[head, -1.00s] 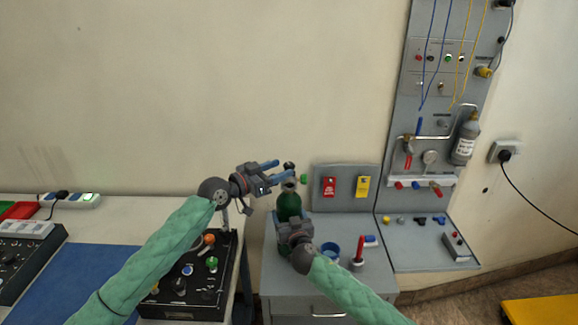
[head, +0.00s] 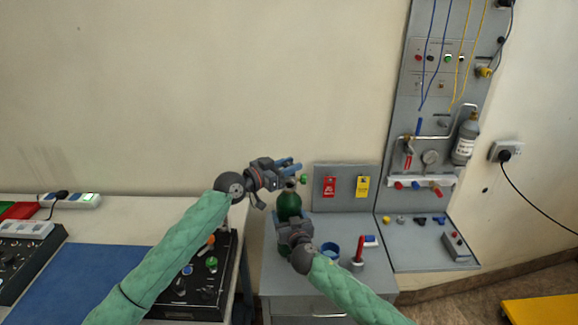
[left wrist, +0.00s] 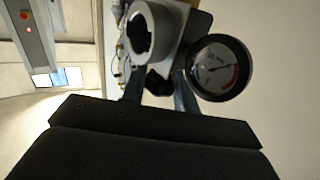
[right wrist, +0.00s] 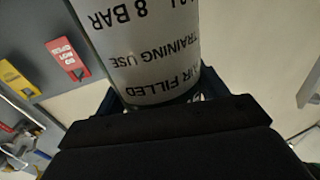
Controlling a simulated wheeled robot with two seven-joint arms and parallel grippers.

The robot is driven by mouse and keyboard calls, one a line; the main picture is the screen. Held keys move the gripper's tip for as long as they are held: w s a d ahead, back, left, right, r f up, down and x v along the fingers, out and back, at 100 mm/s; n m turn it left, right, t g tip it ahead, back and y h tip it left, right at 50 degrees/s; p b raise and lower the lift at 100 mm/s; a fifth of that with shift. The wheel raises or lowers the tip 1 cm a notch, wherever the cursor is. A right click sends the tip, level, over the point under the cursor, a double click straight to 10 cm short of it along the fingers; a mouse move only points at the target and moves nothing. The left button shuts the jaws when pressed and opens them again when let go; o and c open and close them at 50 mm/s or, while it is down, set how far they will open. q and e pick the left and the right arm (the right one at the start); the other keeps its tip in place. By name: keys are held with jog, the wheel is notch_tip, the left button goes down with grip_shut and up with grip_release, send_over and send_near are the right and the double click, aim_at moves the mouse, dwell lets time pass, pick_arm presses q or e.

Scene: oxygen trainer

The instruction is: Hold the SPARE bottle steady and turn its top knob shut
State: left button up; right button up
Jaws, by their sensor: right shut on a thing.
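The SPARE bottle (head: 289,206) is green and stands upright on the grey cabinet. My right gripper (head: 293,228) is shut on its body; the right wrist view shows its white label band (right wrist: 150,60) between the fingers. My left gripper (head: 287,167) is at the bottle's top, its blue fingers apart. The top knob is hidden behind this gripper in the head view. In the left wrist view a dark part (left wrist: 160,82) shows between the fingers, beside a grey ring (left wrist: 152,32) and a round gauge (left wrist: 218,68). I cannot tell whether the fingers touch the knob.
A grey panel with a red tag (head: 329,187) and a yellow tag (head: 362,186) stands behind right. A blue cup (head: 330,250) and a red marker-like thing (head: 359,250) are right of the bottle. A black control box (head: 190,300) is at the left.

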pick_arm(q)
jog(key=shift+m+g+h, duration=0.7)
jog(key=shift+m+g, duration=0.1)
jog(key=shift+g, duration=0.4)
jog(key=shift+a+m+g+h, duration=0.1)
jog(key=shift+m+g+h, duration=0.6)
jog(key=shift+m+g, duration=0.85)
jog(key=shift+g, duration=0.35)
jog(key=o, duration=1)
jog(key=shift+c, duration=0.2)
jog(key=v, duration=1.2)
jog(key=shift+f, duration=0.1)
